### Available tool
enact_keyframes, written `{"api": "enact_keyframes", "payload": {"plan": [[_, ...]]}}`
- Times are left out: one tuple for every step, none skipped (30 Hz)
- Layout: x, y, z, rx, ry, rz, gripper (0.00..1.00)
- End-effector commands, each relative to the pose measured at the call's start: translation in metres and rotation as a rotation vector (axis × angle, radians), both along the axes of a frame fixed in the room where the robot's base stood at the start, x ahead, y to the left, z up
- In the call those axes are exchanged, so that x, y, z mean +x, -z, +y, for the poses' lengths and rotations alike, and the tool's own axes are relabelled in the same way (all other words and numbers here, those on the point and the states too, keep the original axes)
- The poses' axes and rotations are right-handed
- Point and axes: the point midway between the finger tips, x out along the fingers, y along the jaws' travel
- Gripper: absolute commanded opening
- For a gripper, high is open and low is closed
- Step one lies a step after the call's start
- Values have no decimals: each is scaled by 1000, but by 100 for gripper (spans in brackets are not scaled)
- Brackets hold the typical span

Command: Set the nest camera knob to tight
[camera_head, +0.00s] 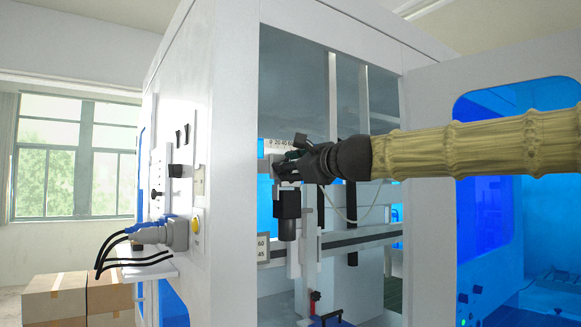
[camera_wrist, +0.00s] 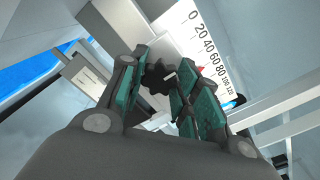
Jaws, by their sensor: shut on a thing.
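The nest camera knob (camera_wrist: 157,80) is a black lobed knob with a small white mark, seen in the wrist view between the teal-padded fingers of my gripper (camera_wrist: 163,74). My gripper is shut on it. In the head view my gripper (camera_head: 287,163) reaches in from the right through the machine's open front; its fingers hide the knob there. A black cylindrical camera (camera_head: 287,208) hangs below the fingers. I cannot read a tight or loose marking.
A white scale plate (camera_wrist: 207,48) with numbers from 0 to 120 lies beside the knob. The white cabinet frame (camera_head: 228,170) stands left of my arm, and an open door (camera_head: 430,110) is behind it. A horizontal rail (camera_head: 360,238) with a scale runs below.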

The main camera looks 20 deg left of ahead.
Motion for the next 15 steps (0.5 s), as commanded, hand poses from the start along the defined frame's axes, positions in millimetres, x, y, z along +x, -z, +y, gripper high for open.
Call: {"api": "enact_keyframes", "payload": {"plan": [[0,1,0,0,0,2,8],[0,1,0,0,0,2,8],[0,1,0,0,0,2,8],[0,1,0,0,0,2,8],[0,1,0,0,0,2,8],[0,1,0,0,0,2,8],[0,1,0,0,0,2,8],[0,1,0,0,0,2,37],[0,1,0,0,0,2,45],[0,1,0,0,0,2,50],[0,1,0,0,0,2,54],[0,1,0,0,0,2,54],[0,1,0,0,0,2,54],[0,1,0,0,-1,0,54],[0,1,0,0,-1,0,54]]}}
